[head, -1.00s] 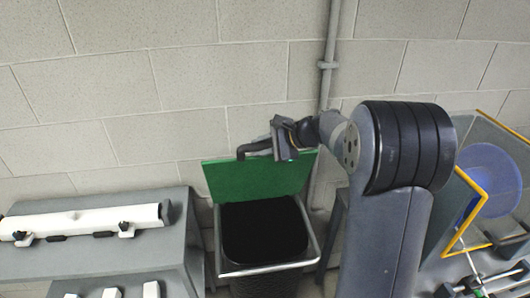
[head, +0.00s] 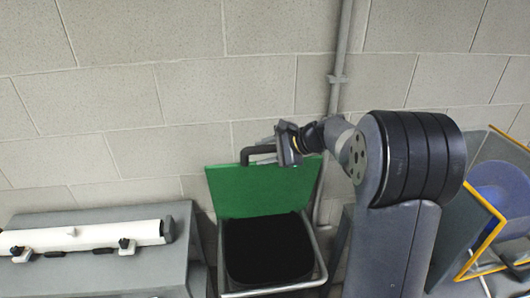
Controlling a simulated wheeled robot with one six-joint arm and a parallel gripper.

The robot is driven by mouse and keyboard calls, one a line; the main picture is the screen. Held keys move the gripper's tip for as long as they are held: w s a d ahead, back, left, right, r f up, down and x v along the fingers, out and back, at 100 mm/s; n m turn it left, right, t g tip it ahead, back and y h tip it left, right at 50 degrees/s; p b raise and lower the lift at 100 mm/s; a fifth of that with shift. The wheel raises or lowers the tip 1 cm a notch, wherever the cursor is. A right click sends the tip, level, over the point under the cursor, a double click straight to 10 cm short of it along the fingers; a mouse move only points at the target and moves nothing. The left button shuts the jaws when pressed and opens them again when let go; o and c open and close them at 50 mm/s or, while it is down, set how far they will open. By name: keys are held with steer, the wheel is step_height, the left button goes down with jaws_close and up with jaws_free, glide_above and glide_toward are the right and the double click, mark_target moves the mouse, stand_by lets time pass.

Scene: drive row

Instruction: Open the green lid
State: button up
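The green lid (head: 260,190) stands raised at the back of a grey bin (head: 268,288), its face turned toward me. The bin's dark inside (head: 267,250) shows below it. A dark handle (head: 246,156) sits at the lid's top left edge. My gripper (head: 272,150) is at the lid's top edge, just right of the handle's upright part. The fingers reach left to the handle, but whether they are closed on it is not clear.
A grey bench (head: 120,265) with a white tube (head: 85,238) stands left of the bin. A block wall and a grey vertical pipe (head: 337,100) are close behind. At the right is a yellow-edged stand with a blue round thing (head: 500,190).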

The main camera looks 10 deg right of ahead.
steer(key=shift+o, duration=0.4)
steer(key=shift+d, duration=0.1)
steer(key=shift+s+d+r, duration=0.15)
steer(key=shift+d, duration=0.05)
steer(key=b+v, duration=0.2)
steer(key=v, duration=0.8)
